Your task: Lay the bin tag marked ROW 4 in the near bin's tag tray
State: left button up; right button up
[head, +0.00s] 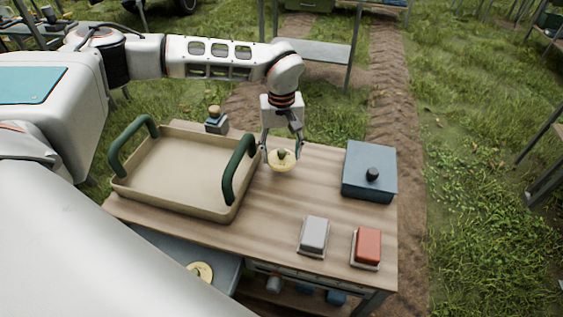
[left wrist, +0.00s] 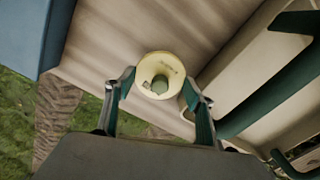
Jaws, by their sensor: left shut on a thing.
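A pale yellow round tag (head: 283,166) with a green knob is between the fingers of my left gripper (head: 282,156), which is shut on it over the table's far side. It also shows in the left wrist view (left wrist: 150,62); its small dark marking is too small to read. A second pale yellow round piece (head: 200,271) lies on a grey-blue surface below the table's front left edge, partly covered by my body. A beige bin (head: 190,208) with green handles stands left of the gripper and looks empty. I cannot tell which thing is the tag tray. My right gripper is out of view.
On the wooden table (head: 262,220), a blue box (head: 370,190) with a black knob stands at right. A grey block (head: 314,235) and a red block (head: 367,247) lie at the front right. A small knobbed object (head: 214,118) stands behind the bin. The table's middle is clear.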

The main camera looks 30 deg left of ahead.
aim_at(282, 163)
pick_arm(q)
jog(key=shift+f, duration=2.25)
jog(key=shift+f, duration=0.1)
jog(key=o, duration=1.1)
